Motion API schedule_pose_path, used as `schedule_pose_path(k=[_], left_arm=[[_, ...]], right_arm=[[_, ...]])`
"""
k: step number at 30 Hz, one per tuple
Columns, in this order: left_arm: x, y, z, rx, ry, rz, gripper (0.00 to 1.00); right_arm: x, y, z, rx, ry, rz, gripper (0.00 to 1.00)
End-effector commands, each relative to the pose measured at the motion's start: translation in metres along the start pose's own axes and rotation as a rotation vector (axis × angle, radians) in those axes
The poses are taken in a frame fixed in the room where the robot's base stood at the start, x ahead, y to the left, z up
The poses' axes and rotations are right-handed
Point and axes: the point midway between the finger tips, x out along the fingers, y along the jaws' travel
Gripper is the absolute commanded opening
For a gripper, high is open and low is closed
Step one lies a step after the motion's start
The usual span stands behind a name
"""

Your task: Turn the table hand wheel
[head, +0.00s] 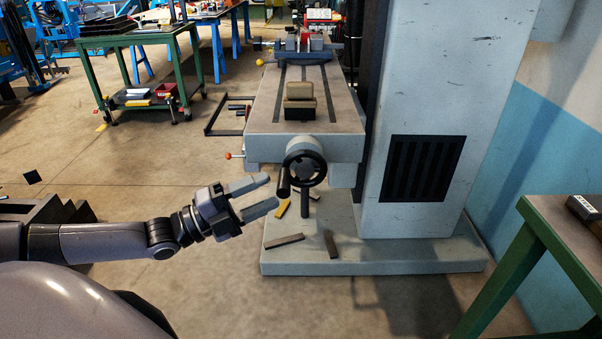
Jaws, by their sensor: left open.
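The table hand wheel (321,169) is a black ring with a hub on the near end of the grey machine table (262,120). Its dark cylindrical handle (283,183) sticks out at the wheel's lower left. My left gripper (274,193) comes in from the left with its two grey fingers apart and empty. Its fingertips appear just left of the handle in the picture; I cannot tell how far apart in depth they are. My right gripper is not in view.
The grey machine column (430,90) stands right of the wheel. Loose bars (285,240) lie on the machine base (340,266) below. A green-legged table (500,280) stands at right. A small lever with a red knob (228,156) sits left of the wheel.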

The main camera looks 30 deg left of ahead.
Motion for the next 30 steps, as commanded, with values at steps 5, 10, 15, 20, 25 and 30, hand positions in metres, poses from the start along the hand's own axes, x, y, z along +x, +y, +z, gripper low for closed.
schedule_pose_path(k=[5,10,15,20,25,30], left_arm=[[0.011,-0.001,0.000,0.001,0.000,-0.005,0.50],[0.028,-0.001,0.000,0.001,0.001,-0.006,0.50],[0.045,-0.002,0.001,0.002,0.000,-0.006,0.50],[0.059,-0.001,0.001,0.001,0.000,-0.005,0.50],[0.068,-0.001,0.000,0.001,0.000,-0.004,0.50],[0.071,-0.001,0.000,0.000,0.000,-0.001,0.50]], right_arm=[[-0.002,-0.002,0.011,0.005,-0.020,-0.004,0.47],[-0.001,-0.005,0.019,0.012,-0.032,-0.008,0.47],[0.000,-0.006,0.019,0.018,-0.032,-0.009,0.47],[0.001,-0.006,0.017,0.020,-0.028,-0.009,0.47],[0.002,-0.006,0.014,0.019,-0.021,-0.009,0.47],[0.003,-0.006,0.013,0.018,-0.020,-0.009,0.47]])
